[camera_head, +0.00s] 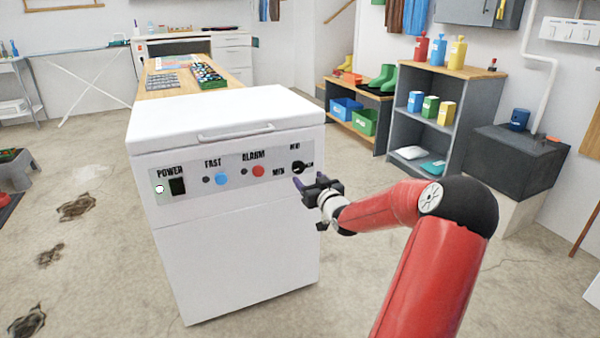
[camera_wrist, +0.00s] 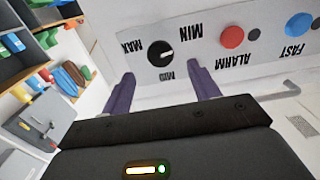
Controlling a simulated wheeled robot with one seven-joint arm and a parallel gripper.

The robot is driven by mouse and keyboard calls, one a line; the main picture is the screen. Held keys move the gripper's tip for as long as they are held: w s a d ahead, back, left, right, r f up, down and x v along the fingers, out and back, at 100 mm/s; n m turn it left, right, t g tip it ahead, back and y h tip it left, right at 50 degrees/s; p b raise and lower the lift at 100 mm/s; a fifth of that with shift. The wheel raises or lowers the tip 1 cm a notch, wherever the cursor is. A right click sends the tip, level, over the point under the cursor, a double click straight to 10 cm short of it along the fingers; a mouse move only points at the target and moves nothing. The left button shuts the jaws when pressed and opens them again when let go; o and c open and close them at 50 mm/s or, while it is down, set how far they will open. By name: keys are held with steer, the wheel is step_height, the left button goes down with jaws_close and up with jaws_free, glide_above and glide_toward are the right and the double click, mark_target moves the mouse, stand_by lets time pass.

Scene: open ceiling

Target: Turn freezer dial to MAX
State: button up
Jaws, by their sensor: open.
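The freezer dial (camera_head: 298,168) is a round black knob at the right end of the white freezer's (camera_head: 235,245) front panel. In the wrist view the dial (camera_wrist: 160,53) appears upside down, with MAX on its left, MIN at upper right and MID below. Its white mark points right, toward the MIN side. My gripper (camera_head: 308,186) is in front of the panel, close to the dial. In the wrist view my gripper's (camera_wrist: 161,80) purple fingers are open and empty, with the dial beyond their tips and roughly between them sideways. Contact is not visible.
The panel also has a red ALARM button (camera_head: 258,170), a blue FAST button (camera_head: 221,179) and a POWER switch (camera_head: 177,187). A lid handle (camera_head: 236,132) juts out above. A grey shelf (camera_head: 450,100) stands behind at right. Floor in front is largely clear.

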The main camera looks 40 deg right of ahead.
mark_target(299, 169)
steer(key=x, duration=0.6)
steer(key=shift+f, duration=0.1)
steer(key=shift+c, duration=0.4)
steer(key=c, duration=0.9)
